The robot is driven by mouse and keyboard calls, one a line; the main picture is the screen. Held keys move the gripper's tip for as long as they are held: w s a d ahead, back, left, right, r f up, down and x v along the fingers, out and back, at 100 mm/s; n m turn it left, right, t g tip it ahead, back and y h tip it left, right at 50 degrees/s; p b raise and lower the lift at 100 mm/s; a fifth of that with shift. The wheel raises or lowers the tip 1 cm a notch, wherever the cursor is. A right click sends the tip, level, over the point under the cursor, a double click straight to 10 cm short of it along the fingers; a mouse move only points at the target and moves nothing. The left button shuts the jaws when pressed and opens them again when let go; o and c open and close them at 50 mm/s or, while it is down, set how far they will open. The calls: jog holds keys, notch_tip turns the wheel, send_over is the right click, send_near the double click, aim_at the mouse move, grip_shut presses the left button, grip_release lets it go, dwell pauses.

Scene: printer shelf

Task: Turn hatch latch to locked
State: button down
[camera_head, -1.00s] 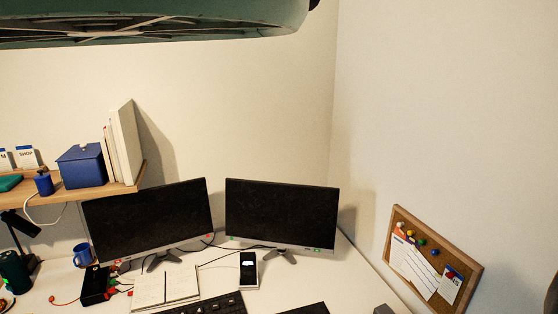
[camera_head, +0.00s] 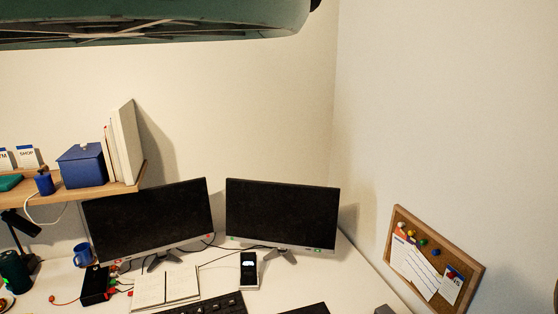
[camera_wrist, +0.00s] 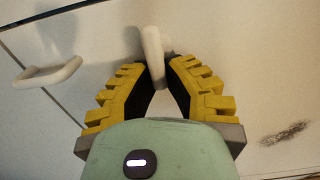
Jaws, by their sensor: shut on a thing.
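In the wrist view, a pale cream latch handle (camera_wrist: 152,48) sticks out from a whitish panel (camera_wrist: 225,35), which I take to be the hatch. My gripper (camera_wrist: 152,62), with yellow ribbed fingers and black inner pads, is shut on this latch near its tips. The latch stands nearly upright in the picture, tilted slightly. Its base is partly hidden by the fingers and shadow. Neither the latch nor my gripper shows in the head view.
A pale bar handle (camera_wrist: 48,74) is left of my gripper, near a dark panel seam. The head view shows two monitors (camera_head: 150,222) on a white desk, a shelf with a blue box (camera_head: 82,166), and a corkboard (camera_head: 433,260) on the right.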

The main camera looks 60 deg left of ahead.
jog(key=shift+f, duration=0.1)
dwell(0.3)
jog(key=c, duration=1)
grip_release()
jog(key=shift+s, duration=0.1)
jog(key=v, duration=1.1)
jog(key=shift+s+a, duration=0.2)
jog(key=shift+s, duration=0.15)
